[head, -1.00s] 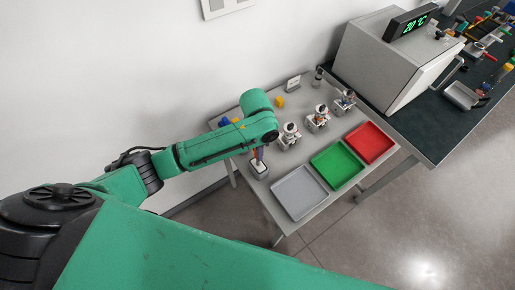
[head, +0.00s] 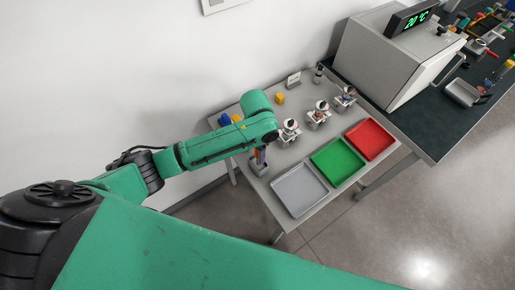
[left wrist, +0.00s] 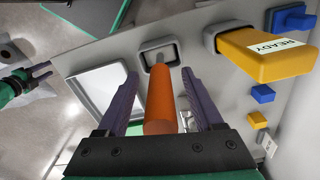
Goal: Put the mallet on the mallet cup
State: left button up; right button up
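The mallet's orange handle (left wrist: 160,100) stands between the purple fingers of my left gripper (left wrist: 160,75) in the left wrist view. Gaps show beside the handle, so the fingers look open around it. The grey mallet cup (left wrist: 142,57) lies right past the handle's far end. The mallet's head cannot be made out clearly, and I cannot tell how deep it sits. In the head view my left gripper (head: 261,155) points down over the cup (head: 258,170) at the table's near left. My right gripper (left wrist: 40,76) shows small at the left wrist view's left edge.
Grey (head: 299,191), green (head: 336,162) and red (head: 370,141) trays line the table's front edge. Several white devices (head: 289,132) stand behind them. A yellow block labelled READY (left wrist: 265,55) sits in a grey holder close by. A grey oven (head: 388,65) stands at the right.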

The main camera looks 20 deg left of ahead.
pick_arm(q)
jog(key=shift+r, duration=0.1)
notch_tip(320, 180, up, 9)
jog(key=shift+f+b, duration=0.15)
jog(key=shift+b, duration=0.55)
notch_tip(320, 180, up, 6)
jog(key=shift+a+f+p, duration=0.1)
jog(key=shift+p, duration=0.5)
jog(key=shift+s, duration=0.1)
jog(key=shift+f, duration=0.15)
